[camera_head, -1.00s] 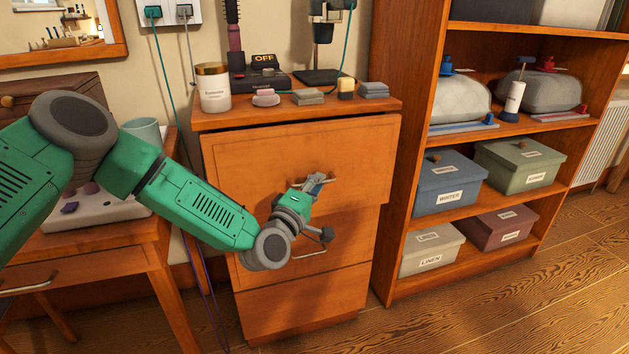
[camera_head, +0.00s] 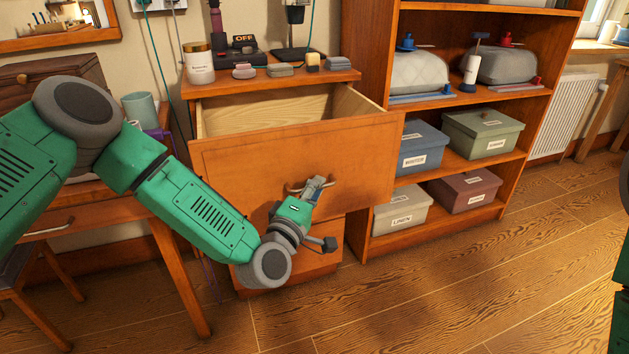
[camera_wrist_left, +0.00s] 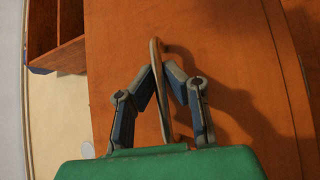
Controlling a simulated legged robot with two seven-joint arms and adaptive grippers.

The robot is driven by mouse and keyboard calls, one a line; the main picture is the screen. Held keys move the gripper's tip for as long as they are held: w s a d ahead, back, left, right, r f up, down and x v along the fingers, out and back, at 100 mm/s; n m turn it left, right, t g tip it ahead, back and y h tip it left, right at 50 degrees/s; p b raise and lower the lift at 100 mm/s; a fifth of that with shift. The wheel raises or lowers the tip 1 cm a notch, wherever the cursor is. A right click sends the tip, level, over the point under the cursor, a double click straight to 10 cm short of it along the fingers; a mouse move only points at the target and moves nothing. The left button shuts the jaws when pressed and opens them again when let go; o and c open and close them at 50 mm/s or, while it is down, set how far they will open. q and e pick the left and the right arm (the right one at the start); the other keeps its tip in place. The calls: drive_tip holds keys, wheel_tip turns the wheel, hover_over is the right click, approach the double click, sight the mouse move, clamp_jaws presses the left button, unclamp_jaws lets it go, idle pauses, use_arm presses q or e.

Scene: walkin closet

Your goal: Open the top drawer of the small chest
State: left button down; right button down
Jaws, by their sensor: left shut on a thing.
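The small chest (camera_head: 200,93) is wooden, and its top drawer (camera_head: 240,162) stands well out, with its pale inside (camera_head: 265,112) showing; the part that shows looks empty. My left gripper (camera_head: 318,186) is at the drawer front, shut on the top drawer's handle (camera_head: 297,188). In the left wrist view the two fingers of my left gripper (camera_wrist_left: 162,85) close on either side of the metal handle (camera_wrist_left: 158,95), which stands against the wooden front. My left forearm hides part of the lower drawers. My right gripper does not show.
On the chest top stand a jar (camera_head: 199,62), a dark charging base (camera_head: 240,58) and several small blocks. An open shelf (camera_head: 365,85) with boxes and garment bags stands close on the right. A desk (camera_head: 110,215) is at left. Floor (camera_head: 420,280) is clear at front right.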

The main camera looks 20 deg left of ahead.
use_arm(q)
drive_tip(key=shift+s+f, duration=0.15)
drive_tip(key=shift+f, duration=0.15)
drive_tip(key=c, duration=1.6)
unclamp_jaws()
drive_tip(key=shift+c, duration=0.2)
drive_tip(key=shift+r, duration=0.1)
drive_tip(key=v, duration=1.1)
drive_tip(key=shift+s, duration=0.35)
drive_tip(key=shift+a, duration=0.15)
